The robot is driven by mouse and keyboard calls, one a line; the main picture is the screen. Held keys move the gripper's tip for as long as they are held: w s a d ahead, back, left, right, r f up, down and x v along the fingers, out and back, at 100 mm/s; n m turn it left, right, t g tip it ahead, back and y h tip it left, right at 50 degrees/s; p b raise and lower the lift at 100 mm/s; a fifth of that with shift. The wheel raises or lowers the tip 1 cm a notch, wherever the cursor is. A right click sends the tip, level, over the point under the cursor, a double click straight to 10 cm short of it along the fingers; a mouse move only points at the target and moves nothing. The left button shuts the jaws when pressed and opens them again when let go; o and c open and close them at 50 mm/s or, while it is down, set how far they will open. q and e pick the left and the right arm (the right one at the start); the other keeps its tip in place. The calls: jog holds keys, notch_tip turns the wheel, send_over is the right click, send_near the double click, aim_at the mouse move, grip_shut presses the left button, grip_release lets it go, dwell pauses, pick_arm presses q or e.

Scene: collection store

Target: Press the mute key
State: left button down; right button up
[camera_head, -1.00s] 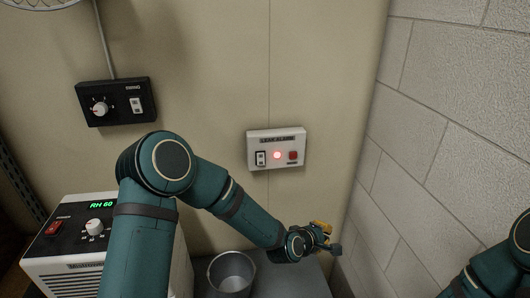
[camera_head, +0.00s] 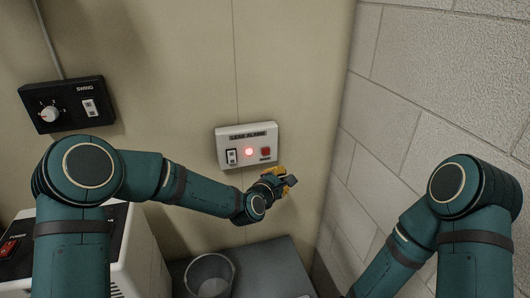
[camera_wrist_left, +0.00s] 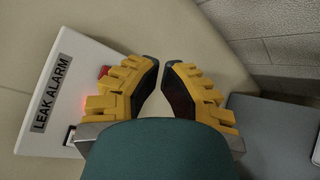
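The white leak alarm box (camera_head: 226,135) is on the beige wall, left of the corner. My right gripper is out of view.
A white machine (camera_head: 135,255) stands at lower left. A block wall (camera_head: 440,80) bounds the right.

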aim_at(266, 151)
pick_arm(q)
jog(key=shift+w+a, duration=0.45)
jog(key=shift+w, duration=0.95)
jog(key=shift+w+a, duration=0.45)
jog(key=shift+w, duration=0.9)
jog(key=shift+w+a, duration=0.45)
jog(key=shift+w, duration=0.95)
jog(key=shift+w+a+f+b, duration=0.1)
jog(key=shift+w+a+b, duration=0.05)
jog(key=shift+w+b, duration=0.3)
